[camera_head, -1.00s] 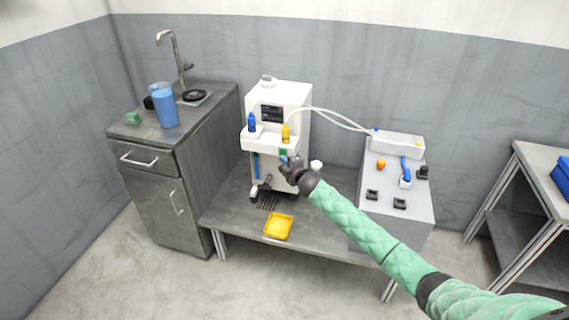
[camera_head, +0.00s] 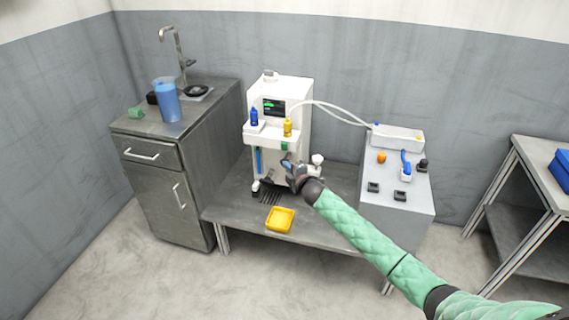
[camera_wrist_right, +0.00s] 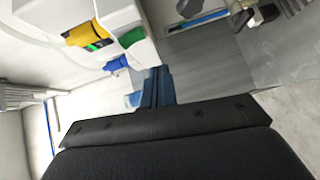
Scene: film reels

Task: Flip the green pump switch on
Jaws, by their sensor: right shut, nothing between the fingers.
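A green block on a white housing in the right wrist view (camera_wrist_right: 131,37) looks like this switch. I cannot tell its exact position. The machine's screen (camera_head: 274,107) is lit with green marks. My right gripper (camera_head: 287,163) is shut and empty, just below the switch and apart from it. Its blue-grey fingers also show in the wrist view (camera_wrist_right: 157,86). My left gripper is not in view.
A grey box (camera_head: 398,212) with small controls is to the right. A sink cabinet (camera_head: 163,189) with a blue jug (camera_head: 167,103) is left.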

